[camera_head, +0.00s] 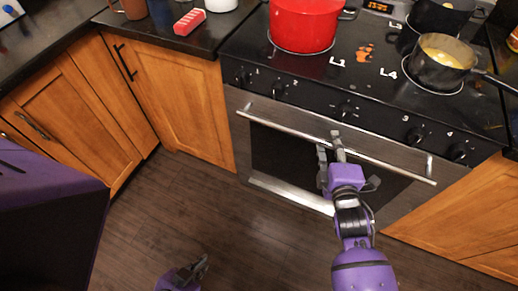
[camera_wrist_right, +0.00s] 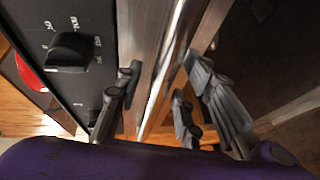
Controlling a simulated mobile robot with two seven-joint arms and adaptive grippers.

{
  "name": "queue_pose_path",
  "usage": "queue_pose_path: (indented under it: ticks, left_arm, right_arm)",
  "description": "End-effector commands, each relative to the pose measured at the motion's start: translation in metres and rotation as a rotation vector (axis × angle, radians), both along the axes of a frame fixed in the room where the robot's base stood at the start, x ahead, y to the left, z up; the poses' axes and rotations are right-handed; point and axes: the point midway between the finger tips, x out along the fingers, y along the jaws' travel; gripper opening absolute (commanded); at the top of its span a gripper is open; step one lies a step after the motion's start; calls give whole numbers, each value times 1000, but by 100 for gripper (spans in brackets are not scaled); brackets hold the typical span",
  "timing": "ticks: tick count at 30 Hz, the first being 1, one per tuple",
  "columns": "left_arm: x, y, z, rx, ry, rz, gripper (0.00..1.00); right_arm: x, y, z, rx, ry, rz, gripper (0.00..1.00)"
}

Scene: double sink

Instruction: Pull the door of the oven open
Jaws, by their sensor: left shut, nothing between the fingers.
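The oven (camera_head: 300,113) stands under the stove top. Its door (camera_head: 268,150) has a dark window and looks shut. A long silver handle (camera_head: 390,168) runs across the top of the door, and it also shows in the right wrist view (camera_wrist_right: 165,70). My right gripper (camera_head: 332,148) is at the middle of the handle. In the right wrist view its fingers (camera_wrist_right: 162,95) are spread, one on each side of the handle, with gaps visible. My left gripper (camera_head: 200,268) is low at the bottom edge, shut and empty, well away from the oven.
Several knobs (camera_head: 346,110) line the panel above the handle. A red pot (camera_head: 303,25) and a dark pan (camera_head: 440,65) with yellow contents stand on the stove. Wooden cabinets (camera_head: 180,100) flank the oven. The wooden floor (camera_head: 190,205) in front is clear.

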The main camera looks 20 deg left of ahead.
Motion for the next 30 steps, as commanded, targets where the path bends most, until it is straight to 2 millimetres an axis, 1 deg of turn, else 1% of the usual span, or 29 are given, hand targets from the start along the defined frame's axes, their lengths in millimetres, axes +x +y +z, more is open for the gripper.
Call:
queue_pose_path:
  ticks: [3,11,12,23,26,30]
  left_arm:
    - [2,0,0,0,-2,-2,0]
    - [1,0,0,0,-2,-2,0]
    - [1,0,0,0,-2,-2,0]
    - [0,0,-2,0,1,-2,0]
    - [-1,0,-6,0,5,-3,0]
    - [-5,-1,-17,-1,15,-4,0]
  right_arm:
    - [0,0,0,0,0,0,35]
    - [0,0,0,0,0,0,1]
    - [0,0,0,0,0,0,0]
    - [-3,-1,-1,2,-2,0,0]
    - [-9,-2,-4,3,-13,-1,0]
    - [-27,-6,-11,4,-46,-1,0]
